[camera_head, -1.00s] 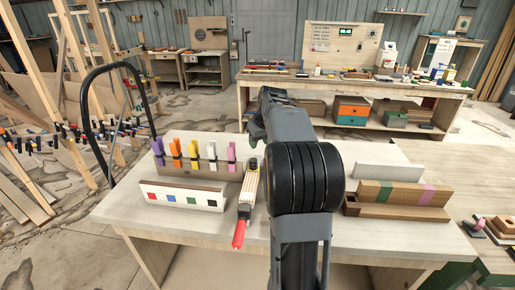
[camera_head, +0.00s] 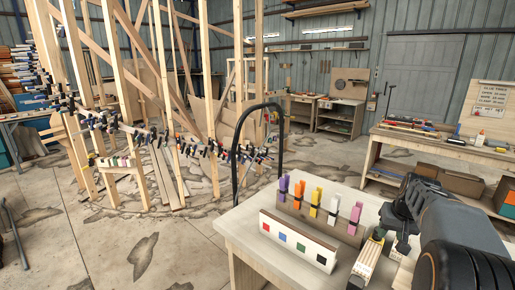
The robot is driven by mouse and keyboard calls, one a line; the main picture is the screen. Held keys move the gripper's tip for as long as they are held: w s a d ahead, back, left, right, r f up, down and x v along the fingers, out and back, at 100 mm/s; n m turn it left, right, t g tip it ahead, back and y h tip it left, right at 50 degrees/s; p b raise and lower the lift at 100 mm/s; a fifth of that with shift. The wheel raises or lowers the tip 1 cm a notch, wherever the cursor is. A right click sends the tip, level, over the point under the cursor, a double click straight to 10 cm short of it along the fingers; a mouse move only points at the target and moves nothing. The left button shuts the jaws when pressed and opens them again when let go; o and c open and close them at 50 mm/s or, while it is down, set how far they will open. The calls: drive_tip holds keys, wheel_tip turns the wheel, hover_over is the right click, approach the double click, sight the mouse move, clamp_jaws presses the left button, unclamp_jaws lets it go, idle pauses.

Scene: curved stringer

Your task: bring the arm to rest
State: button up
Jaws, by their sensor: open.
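My arm (camera_head: 455,225) stands over the right part of the near table (camera_head: 235,228), cut off by the right edge of the head view. My gripper (camera_head: 395,222) is the dark end of the arm, at the upper left of the black round joint. It is open, and I see nothing held in it. Its fingertips are small and partly lost against the dark links.
A rack (camera_head: 318,215) holds several coloured clips on the near table. A white-faced block (camera_head: 298,242) with coloured squares stands before it. A black curved hoop (camera_head: 238,145) rises behind the table. A timber frame (camera_head: 130,90) with many clamps stands at the left. The left floor is mostly open.

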drive_tip(key=shift+n+g, duration=0.3)
drive_tip(key=shift+n, duration=0.3)
drive_tip(key=s+a+f, duration=0.1)
drive_tip(key=s+a, duration=0.3)
drive_tip(key=a, duration=0.1)
drive_tip(key=s+a+f, duration=0.1)
drive_tip(key=s+a, duration=0.3)
drive_tip(key=a, duration=0.2)
drive_tip(key=s+a+f, duration=0.1)
drive_tip(key=s+a, duration=0.2)
drive_tip(key=a, duration=0.3)
drive_tip(key=shift+s+f, duration=0.35)
drive_tip(key=shift+s, duration=0.05)
drive_tip(key=s+a+n+t, duration=0.1)
drive_tip(key=s+a+n, duration=0.1)
drive_tip(key=s+a, duration=0.2)
drive_tip(key=a, duration=0.3)
drive_tip(key=shift+s+r+n+y, duration=0.25)
drive_tip(key=shift+s+n+y, duration=0.05)
drive_tip(key=shift+s+n, duration=0.1)
drive_tip(key=shift+d, duration=0.1)
